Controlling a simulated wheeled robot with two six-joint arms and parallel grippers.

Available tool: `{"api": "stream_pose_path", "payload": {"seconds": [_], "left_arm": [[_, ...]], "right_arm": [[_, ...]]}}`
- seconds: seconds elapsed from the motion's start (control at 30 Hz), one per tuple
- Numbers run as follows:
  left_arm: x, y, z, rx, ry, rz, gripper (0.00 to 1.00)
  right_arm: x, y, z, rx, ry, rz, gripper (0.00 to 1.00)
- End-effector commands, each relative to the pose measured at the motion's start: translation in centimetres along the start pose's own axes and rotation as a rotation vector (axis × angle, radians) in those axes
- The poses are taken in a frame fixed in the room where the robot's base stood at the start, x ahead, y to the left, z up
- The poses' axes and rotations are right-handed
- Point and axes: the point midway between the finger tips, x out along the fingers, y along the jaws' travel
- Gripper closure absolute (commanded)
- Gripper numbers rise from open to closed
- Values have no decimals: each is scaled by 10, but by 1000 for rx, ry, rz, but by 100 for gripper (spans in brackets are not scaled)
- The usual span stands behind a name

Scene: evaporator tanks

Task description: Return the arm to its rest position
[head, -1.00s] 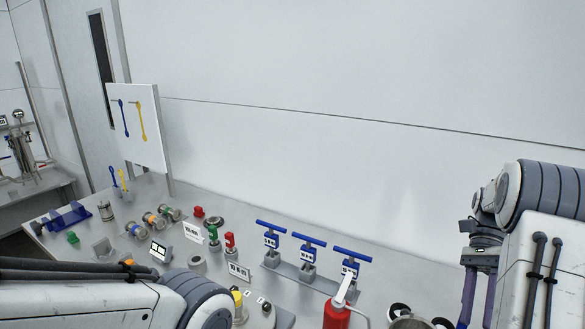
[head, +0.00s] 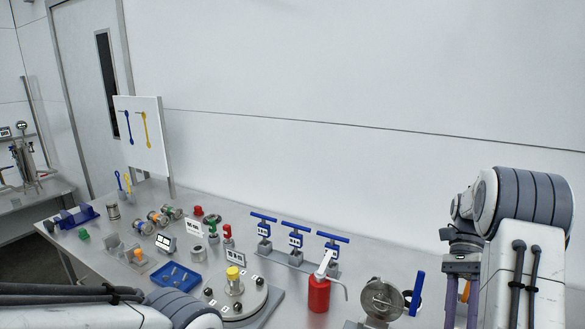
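My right arm comes down at the right edge of the head view. The tips run to the bottom edge of the picture. My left arm crosses the bottom left corner, over the front of the table. Its gripper is out of view.
The grey table (head: 215,226) carries three blue-handled valves (head: 295,240), a red bottle (head: 319,293), a round plate with a yellow-topped part (head: 233,273), a blue tray (head: 178,276) and a round metal lid (head: 382,298). A tool board (head: 143,135) stands at the back left.

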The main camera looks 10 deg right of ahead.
Motion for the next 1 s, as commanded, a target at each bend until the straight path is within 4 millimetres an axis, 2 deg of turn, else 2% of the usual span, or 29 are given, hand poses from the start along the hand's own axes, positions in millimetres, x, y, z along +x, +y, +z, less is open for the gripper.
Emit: {"api": "stream_pose_path", "payload": {"seconds": [0.27, 0.37, 0.57, 0.67, 0.8, 0.9, 1.0], "left_arm": [[0, 0, 0, 0, 0, 0, 50], [0, 0, 0, 0, 0, 0, 50], [0, 0, 0, 0, 0, 0, 50], [0, 0, 0, 0, 0, 0, 50], [0, 0, 0, 0, 0, 0, 50], [0, 0, 0, 0, 0, 0, 50], [0, 0, 0, 0, 0, 0, 50]], "right_arm": [[7, -14, 28, -142, 120, -4, 61], [13, -25, 46, -224, 185, 1, 61], [35, -48, 96, -460, 354, 18, 61], [56, -58, 130, -636, 467, 34, 61], [104, -65, 183, -983, 662, 71, 61], [143, -62, 212, -1252, 791, 99, 61], [178, -54, 231, -1495, 892, 125, 61]]}}
